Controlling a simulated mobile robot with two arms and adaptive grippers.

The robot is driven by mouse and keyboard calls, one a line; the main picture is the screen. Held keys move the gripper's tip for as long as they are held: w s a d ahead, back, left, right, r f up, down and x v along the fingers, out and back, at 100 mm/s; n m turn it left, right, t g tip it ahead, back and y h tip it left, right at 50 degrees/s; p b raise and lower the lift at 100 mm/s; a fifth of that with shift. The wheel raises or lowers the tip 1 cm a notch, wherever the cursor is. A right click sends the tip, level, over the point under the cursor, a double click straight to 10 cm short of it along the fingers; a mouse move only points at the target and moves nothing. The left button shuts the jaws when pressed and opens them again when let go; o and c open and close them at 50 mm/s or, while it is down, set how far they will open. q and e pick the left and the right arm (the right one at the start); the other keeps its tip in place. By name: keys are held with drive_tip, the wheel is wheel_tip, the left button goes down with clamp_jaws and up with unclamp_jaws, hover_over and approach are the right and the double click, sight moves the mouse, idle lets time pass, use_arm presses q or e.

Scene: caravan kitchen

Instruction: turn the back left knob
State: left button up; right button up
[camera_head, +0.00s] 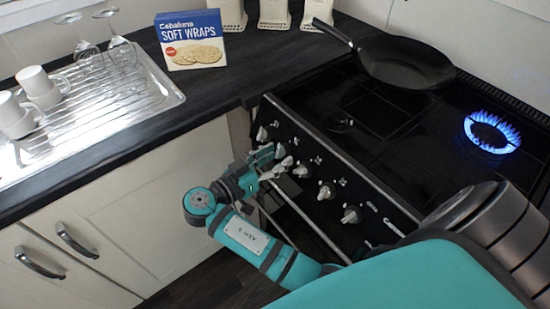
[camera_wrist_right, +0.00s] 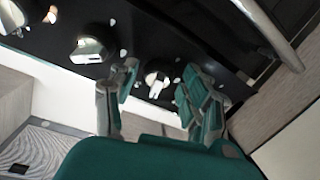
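The hob's front panel carries a row of silver knobs. In the head view they run from the one at the left end (camera_head: 262,133) to the one at the right end (camera_head: 351,215); which one is the back left knob I cannot tell from markings. My right gripper (camera_head: 273,163) is in front of the left part of the row, its fingers pointing at the panel. In the right wrist view the gripper (camera_wrist_right: 158,97) is open, and one knob (camera_wrist_right: 157,83) shows between its fingertips; contact cannot be told. My left gripper is out of view.
A blue flame (camera_head: 492,132) burns on the right of the hob. A black frying pan (camera_head: 405,62) sits at the back. A soft wraps box (camera_head: 191,40), white mugs (camera_head: 40,86) and glasses stand on the left counter and drainer.

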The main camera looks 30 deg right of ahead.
wheel_tip(320, 180, up, 10)
idle(0.6)
